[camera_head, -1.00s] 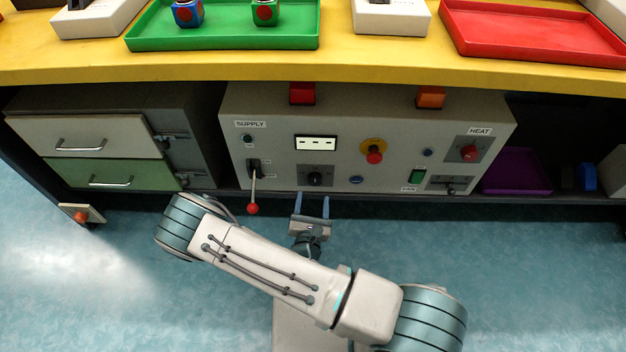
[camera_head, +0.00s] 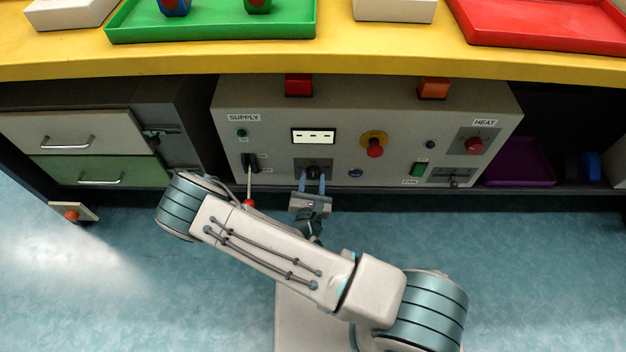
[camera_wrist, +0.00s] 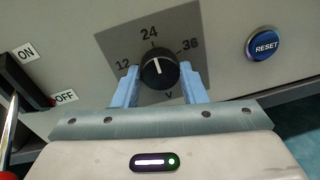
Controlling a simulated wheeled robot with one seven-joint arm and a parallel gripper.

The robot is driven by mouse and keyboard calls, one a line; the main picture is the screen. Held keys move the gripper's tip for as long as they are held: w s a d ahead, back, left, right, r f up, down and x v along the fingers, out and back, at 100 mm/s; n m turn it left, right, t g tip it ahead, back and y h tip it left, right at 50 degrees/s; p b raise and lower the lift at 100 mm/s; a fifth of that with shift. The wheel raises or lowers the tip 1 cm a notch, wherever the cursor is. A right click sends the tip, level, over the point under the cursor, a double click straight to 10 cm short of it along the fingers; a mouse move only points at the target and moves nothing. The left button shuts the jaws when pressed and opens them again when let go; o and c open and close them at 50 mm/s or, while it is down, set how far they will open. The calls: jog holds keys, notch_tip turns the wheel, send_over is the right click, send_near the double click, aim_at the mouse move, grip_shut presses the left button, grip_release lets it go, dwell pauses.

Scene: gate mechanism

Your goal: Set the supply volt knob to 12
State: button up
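The supply volt knob (camera_wrist: 160,72) is round and black with a white pointer line. In the wrist view the line points up and slightly left, towards the 24 mark, with 12 at its left and 36 at its right. The knob (camera_head: 313,169) also shows in the head view, low on the grey control panel (camera_head: 390,115). My gripper (camera_wrist: 160,78) has one blue finger on each side of the knob, close against it, and looks shut on it. In the head view my gripper (camera_head: 313,181) reaches the panel from below.
A supply lever (camera_head: 250,178) hangs down left of the knob, its red ball partly behind my arm. A blue RESET button (camera_wrist: 263,43) sits to the right. A display (camera_head: 313,136) above shows dashes. A red emergency button (camera_head: 375,149) is up and right. The yellow table edge (camera_head: 330,66) overhangs.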

jog(key=shift+a+r+n+p, duration=0.1)
jog(key=shift+r+n+p, duration=0.05)
jog(key=shift+n+p, duration=1.3)
jog(key=shift+n, duration=0.05)
jog(key=n+p, duration=0.2)
jog(key=n, duration=0.1)
jog(key=shift+n, duration=0.3)
jog(key=n+p, duration=0.1)
jog(key=n, duration=0.2)
jog(key=shift+n+t+y+p, duration=0.3)
jog(key=shift+n+p, duration=0.1)
jog(key=shift+f+n+p, duration=0.2)
jog(key=shift+n+p, duration=0.35)
jog(key=shift+n, duration=1.45)
jog(key=o, duration=1)
